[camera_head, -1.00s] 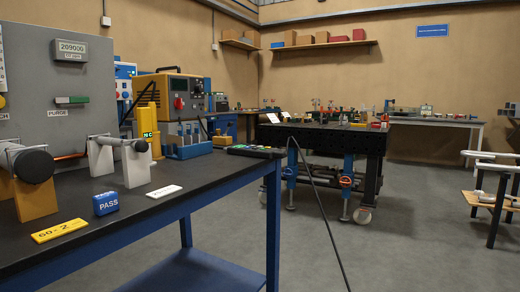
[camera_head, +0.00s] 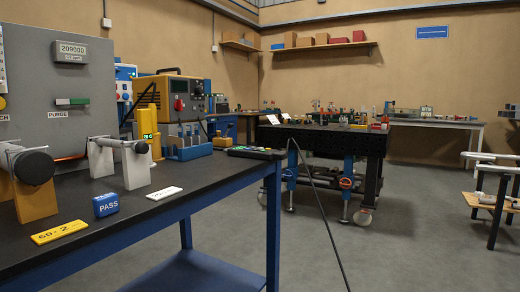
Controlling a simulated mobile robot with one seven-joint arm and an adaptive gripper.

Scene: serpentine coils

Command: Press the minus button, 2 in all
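A dark control pad (camera_head: 256,153) with several small coloured buttons lies at the far right corner of the black-topped bench (camera_head: 160,222). Its markings are too small to read, so I cannot make out which button, if any, is the minus button. My gripper is not in view.
On the bench stand a grey panel (camera_head: 82,92), two dark rollers on supports, a blue PASS block (camera_head: 106,205), a yellow tag (camera_head: 59,232) and a white tag (camera_head: 165,193). A dark perforated table (camera_head: 330,142) stands beyond. Grey floor (camera_head: 410,240) lies open at right.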

